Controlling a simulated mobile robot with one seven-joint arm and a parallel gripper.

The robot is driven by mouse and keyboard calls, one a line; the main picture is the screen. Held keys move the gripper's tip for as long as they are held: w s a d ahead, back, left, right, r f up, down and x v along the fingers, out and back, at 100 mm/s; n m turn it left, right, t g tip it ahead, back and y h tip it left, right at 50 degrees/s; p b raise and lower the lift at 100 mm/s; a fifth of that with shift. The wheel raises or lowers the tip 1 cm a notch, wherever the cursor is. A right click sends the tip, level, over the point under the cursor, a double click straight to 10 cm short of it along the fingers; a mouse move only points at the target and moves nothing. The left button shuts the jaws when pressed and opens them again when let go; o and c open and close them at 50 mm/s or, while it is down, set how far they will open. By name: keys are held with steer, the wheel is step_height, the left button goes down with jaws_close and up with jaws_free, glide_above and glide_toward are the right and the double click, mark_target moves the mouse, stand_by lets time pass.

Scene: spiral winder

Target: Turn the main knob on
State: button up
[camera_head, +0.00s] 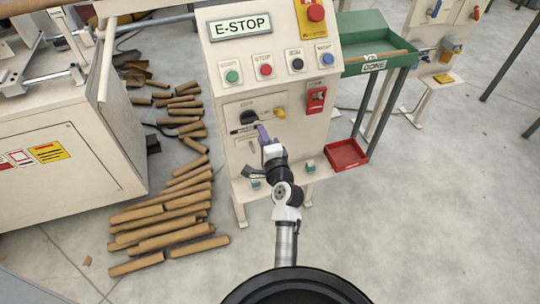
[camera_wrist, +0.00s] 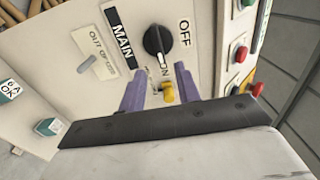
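The main knob (camera_wrist: 155,40) is a black round knob beside the MAIN label in the wrist view. Its white mark points down toward lettering that looks like ON; OFF is printed to its right. In the head view the knob (camera_head: 249,117) sits on the cream control panel (camera_head: 225,150). My gripper (camera_wrist: 160,68) has two purple fingers, apart with nothing held. The fingertips lie just below the knob in the wrist view, and contact cannot be told. In the head view my gripper (camera_head: 262,132) is at the panel, just below and right of the knob.
A yellow part (camera_head: 280,113) is close right of the knob. A red switch (camera_head: 316,99) is farther right. Push buttons (camera_head: 265,70) and a display reading E-STOP (camera_head: 240,25) are above. Cardboard tubes (camera_head: 165,228) lie at left; a red bin (camera_head: 346,154) is at right.

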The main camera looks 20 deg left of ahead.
steer(key=b+v, duration=0.1)
steer(key=v, duration=0.7)
steer(key=shift+b, duration=0.4)
steer(key=shift+w, duration=0.1)
